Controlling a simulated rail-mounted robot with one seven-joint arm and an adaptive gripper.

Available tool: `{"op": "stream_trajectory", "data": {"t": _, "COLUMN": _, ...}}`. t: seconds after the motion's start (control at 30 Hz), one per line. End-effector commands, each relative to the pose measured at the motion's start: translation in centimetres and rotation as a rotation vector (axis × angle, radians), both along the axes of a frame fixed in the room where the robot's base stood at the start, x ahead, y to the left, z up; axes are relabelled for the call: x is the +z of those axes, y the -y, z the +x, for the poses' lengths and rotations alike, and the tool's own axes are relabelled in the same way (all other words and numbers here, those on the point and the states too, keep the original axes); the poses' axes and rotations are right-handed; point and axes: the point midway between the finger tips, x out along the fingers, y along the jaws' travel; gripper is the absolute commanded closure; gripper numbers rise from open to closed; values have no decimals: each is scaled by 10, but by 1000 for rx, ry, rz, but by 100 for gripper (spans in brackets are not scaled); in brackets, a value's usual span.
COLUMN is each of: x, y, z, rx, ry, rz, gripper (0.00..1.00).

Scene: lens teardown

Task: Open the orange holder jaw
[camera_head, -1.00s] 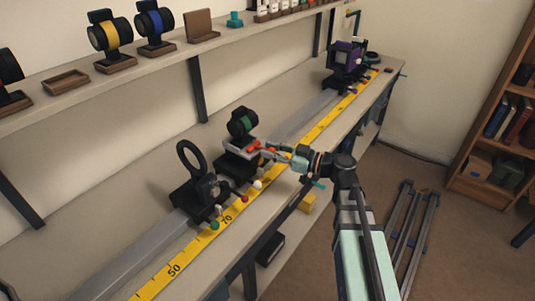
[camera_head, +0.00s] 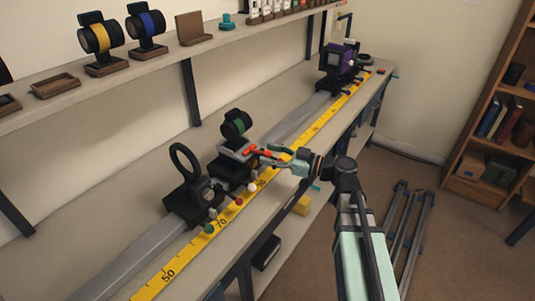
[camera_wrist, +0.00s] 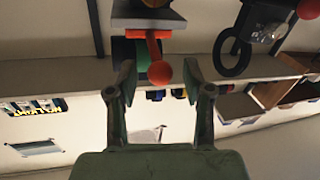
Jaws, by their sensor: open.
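The orange holder jaw (camera_head: 254,151) is on the grey-topped holder (camera_head: 236,152) on the rail. A black lens with a green band (camera_head: 235,125) stands in that holder. In the wrist view, the orange jaw (camera_wrist: 148,34) has a stem ending in an orange-red ball (camera_wrist: 159,73). My gripper (camera_head: 268,151) is beside the jaw on its right in the head view. In the wrist view, my gripper (camera_wrist: 160,78) is open, with the ball between its fingertips and a gap on each side. Touch with the stem is not visible. The lens is partly hidden behind the jaw there.
A black ring mount (camera_head: 186,172) stands on the rail left of the holder. Several coloured knobs line the front. A yellow scale (camera_head: 180,272) runs along the bench. A purple device (camera_head: 338,61) stands at the far end. A shelf (camera_head: 160,63) with lenses hangs above.

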Motion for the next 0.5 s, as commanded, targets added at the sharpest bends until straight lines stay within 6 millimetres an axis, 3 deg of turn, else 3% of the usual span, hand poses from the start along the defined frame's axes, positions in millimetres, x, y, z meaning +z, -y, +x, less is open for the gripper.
{"op": "stream_trajectory", "data": {"t": 0.5, "x": 0, "y": 82, "z": -32, "rx": -2, "ry": 0, "rz": 0, "gripper": 49}}
